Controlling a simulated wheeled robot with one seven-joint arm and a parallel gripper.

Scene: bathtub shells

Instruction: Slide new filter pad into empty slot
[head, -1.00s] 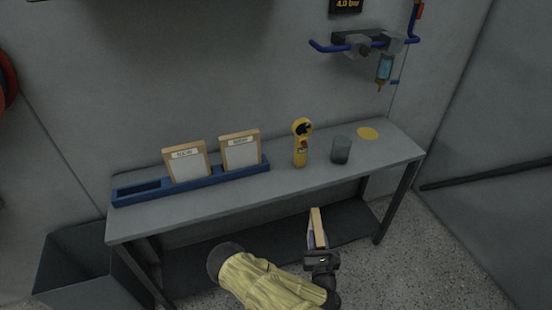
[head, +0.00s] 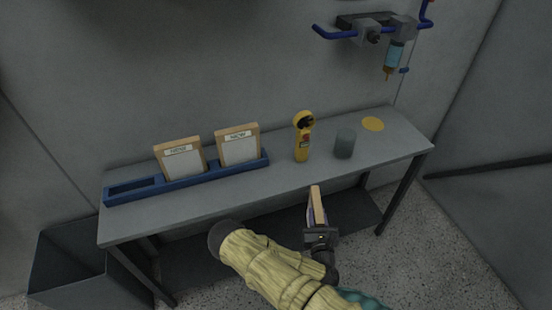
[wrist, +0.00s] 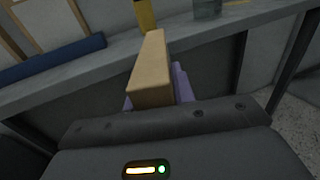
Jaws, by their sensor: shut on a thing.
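My gripper (head: 318,222) is shut on a tan-edged filter pad (head: 317,203), seen nearly edge-on in front of the bench's front edge. In the wrist view the held pad (wrist: 152,72) shows its tan edge between pale purple fingers. The blue rack (head: 232,174) lies on the bench to the left of my gripper. Its left slot (head: 133,187) is empty. Two framed, labelled pads, a left one (head: 182,160) and a right one (head: 239,148), stand upright in the other slots.
A yellow handheld device (head: 303,138) and a grey cup (head: 345,143) stand on the bench (head: 225,190) right of the rack, near a yellow disc (head: 373,124). A dark bin (head: 70,265) stands on the floor at left. Pipework (head: 370,28) hangs on the wall.

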